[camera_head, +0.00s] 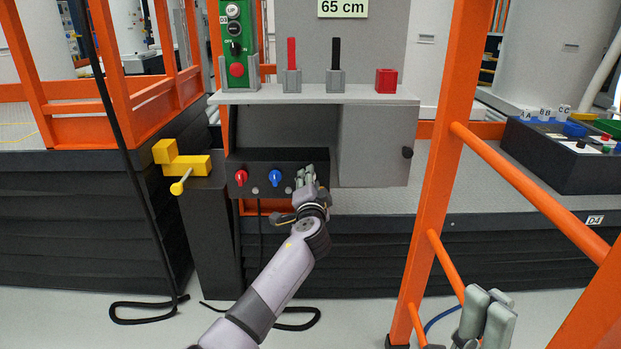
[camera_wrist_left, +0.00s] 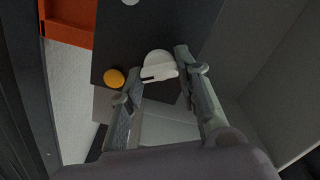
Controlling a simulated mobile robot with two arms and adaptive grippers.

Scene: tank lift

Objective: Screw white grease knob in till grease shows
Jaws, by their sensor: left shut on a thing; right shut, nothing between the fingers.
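The white grease knob (camera_wrist_left: 158,66) sits on the dark panel in the left wrist view, a round white cap with a dark slot or mark. My left gripper (camera_head: 306,176) is at the right end of the black panel (camera_head: 262,160) under the shelf and hides the knob in the head view. A round orange-yellow spot (camera_wrist_left: 114,77) shows on the panel beside the knob. My right gripper (camera_head: 485,316) is shut and empty at the lower right, away from the panel.
A red knob (camera_head: 241,177) and a blue knob (camera_head: 275,177) sit left of my left gripper. An orange post (camera_head: 440,150) and rails stand between the panel and my right gripper. A yellow lever (camera_head: 182,182) is at left.

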